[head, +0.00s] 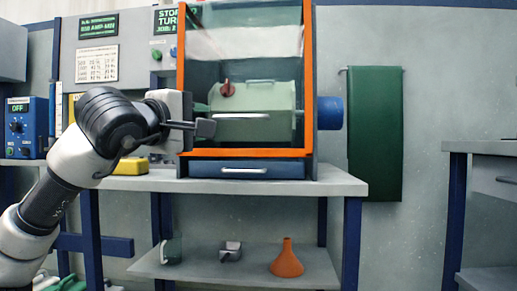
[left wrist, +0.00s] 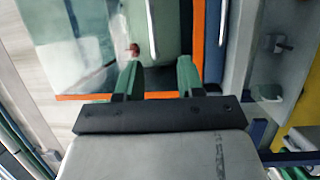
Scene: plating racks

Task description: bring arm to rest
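My left arm comes in from the left in the head view, with its gripper (head: 205,128) in front of the left part of an orange-framed clear cabinet (head: 310,80). In the left wrist view the two fingers of this gripper (left wrist: 158,72) stand apart with nothing between them. Behind them are the cabinet's orange edge (left wrist: 197,35) and a red knob (left wrist: 132,50). In the head view the red knob (head: 227,89) sits on a pale green housing inside the cabinet. Whether the fingers touch the cabinet front cannot be told. My right gripper is in neither view.
The cabinet stands on a grey bench (head: 340,182) with a blue drawer (head: 270,169) under it. A yellow block (head: 130,167) and a blue control box (head: 27,127) are at left. An orange funnel (head: 287,260) is on the lower shelf. A second bench (head: 485,147) is at right.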

